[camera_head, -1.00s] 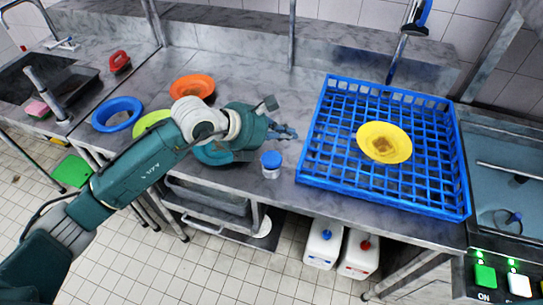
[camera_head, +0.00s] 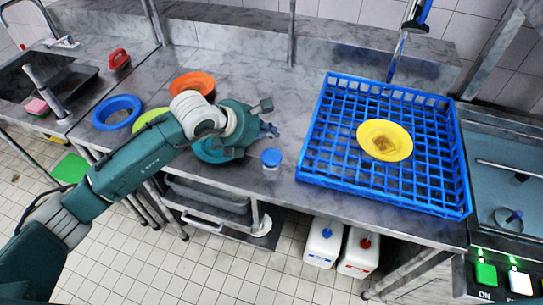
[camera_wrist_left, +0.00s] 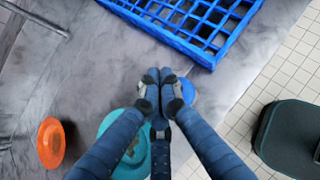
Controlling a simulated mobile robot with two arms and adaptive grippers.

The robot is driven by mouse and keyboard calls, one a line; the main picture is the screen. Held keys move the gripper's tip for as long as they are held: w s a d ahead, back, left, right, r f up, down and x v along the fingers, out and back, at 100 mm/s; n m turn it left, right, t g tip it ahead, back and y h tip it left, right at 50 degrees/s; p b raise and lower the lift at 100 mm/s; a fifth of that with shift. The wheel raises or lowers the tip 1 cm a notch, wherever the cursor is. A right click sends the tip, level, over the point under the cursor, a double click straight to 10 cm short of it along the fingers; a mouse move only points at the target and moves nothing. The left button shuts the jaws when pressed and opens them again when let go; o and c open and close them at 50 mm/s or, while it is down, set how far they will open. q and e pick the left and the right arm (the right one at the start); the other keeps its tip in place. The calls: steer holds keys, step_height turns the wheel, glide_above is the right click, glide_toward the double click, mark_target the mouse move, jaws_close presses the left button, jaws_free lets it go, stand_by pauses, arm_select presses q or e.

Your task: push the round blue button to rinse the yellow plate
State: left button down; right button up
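The round blue button (camera_head: 271,157) sits on a short pale base near the front edge of the steel counter. In the left wrist view the button (camera_wrist_left: 190,92) is partly hidden behind a finger. The yellow plate (camera_head: 400,144) lies in the blue rack (camera_head: 330,180), with a brown stain at its centre. My left gripper (camera_head: 270,130) is above the counter, just behind the button in the head view and apart from it. Its fingertips (camera_wrist_left: 160,74) are together with nothing between them. My right gripper is not in view.
A spray head (camera_head: 415,27) hangs behind the rack. Orange (camera_head: 192,84), green (camera_head: 150,119), teal (camera_head: 212,155) and blue (camera_head: 117,113) dishes lie to the left. A machine with lit green and white buttons stands right. Counter between the button and rack is clear.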

arm_select(q)
steer(key=b, duration=0.3)
glide_above(275, 155)
steer(key=s+a, duration=0.1)
steer(key=f, duration=0.5)
steer(key=shift+s+a+f, duration=0.1)
steer(key=shift+a+f, duration=0.1)
steer(key=shift+f, duration=0.15)
steer(key=shift+f+b, duration=0.55)
steer(key=shift+f, duration=0.1)
steer(key=shift+r, duration=0.1)
steer(key=shift+f+b, duration=0.4)
steer(key=shift+b, duration=0.15)
steer(key=shift+f+b, duration=0.8)
steer(key=shift+f, duration=0.1)
stand_by(0.4)
steer(key=shift+r, duration=0.15)
steer(key=shift+r+p, duration=0.6)
steer(key=shift+r, duration=0.5)
